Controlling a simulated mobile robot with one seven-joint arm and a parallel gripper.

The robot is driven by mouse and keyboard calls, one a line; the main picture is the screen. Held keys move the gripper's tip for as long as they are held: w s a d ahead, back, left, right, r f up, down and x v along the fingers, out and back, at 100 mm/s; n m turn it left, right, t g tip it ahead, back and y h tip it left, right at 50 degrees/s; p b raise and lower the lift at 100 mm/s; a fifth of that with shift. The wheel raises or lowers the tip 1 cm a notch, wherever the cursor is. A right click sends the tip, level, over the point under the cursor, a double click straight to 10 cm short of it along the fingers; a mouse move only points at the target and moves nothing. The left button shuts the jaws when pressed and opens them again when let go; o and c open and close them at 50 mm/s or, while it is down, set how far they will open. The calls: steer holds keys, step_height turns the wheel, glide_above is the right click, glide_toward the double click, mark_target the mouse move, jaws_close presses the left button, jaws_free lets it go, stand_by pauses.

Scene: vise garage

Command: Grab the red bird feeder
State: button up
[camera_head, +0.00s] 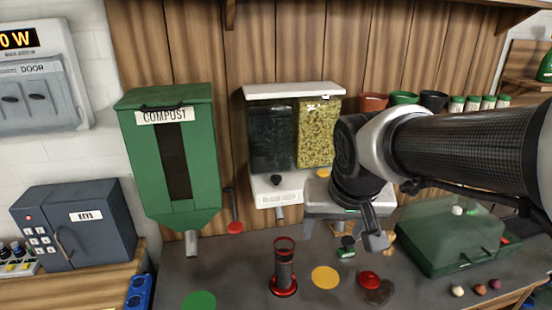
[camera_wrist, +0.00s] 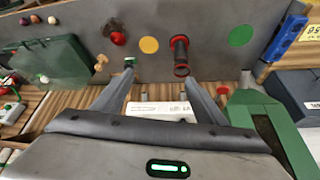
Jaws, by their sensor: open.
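The red bird feeder (camera_head: 284,268) is a dark, see-through cylinder with a red top ring and a red base. It stands upright on the grey bench (camera_head: 235,260), and it also shows in the wrist view (camera_wrist: 180,55) at upper middle. My gripper (camera_head: 376,238) is to the right of the feeder in the head view, above the bench and apart from it. In the wrist view my gripper (camera_wrist: 159,78) has its two fingers spread with nothing held between them; the feeder is beyond the tip of the right finger.
A green compost bin (camera_head: 170,160) and a seed dispenser (camera_head: 295,140) hang on the wall behind. A yellow disc (camera_head: 325,277), a green disc (camera_head: 199,300) and a red object (camera_head: 368,279) lie near the feeder. A green case (camera_head: 450,238) is at right.

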steer(key=b, duration=0.1)
glide_toward(284, 259)
steer(key=shift+w+r+p+x, duration=0.1)
steer(key=shift+w+p+x, duration=0.15)
steer(key=shift+x, duration=2.45)
steer(key=shift+w+r+p+x, duration=0.15)
steer(key=shift+w+x, duration=0.1)
steer(key=shift+x, duration=2.45)
steer(key=shift+w+r+p+x, duration=0.1)
steer(key=shift+w+p+x, duration=0.15)
steer(key=shift+x, duration=2.5)
steer(key=shift+d, duration=0.1)
jaws_close()
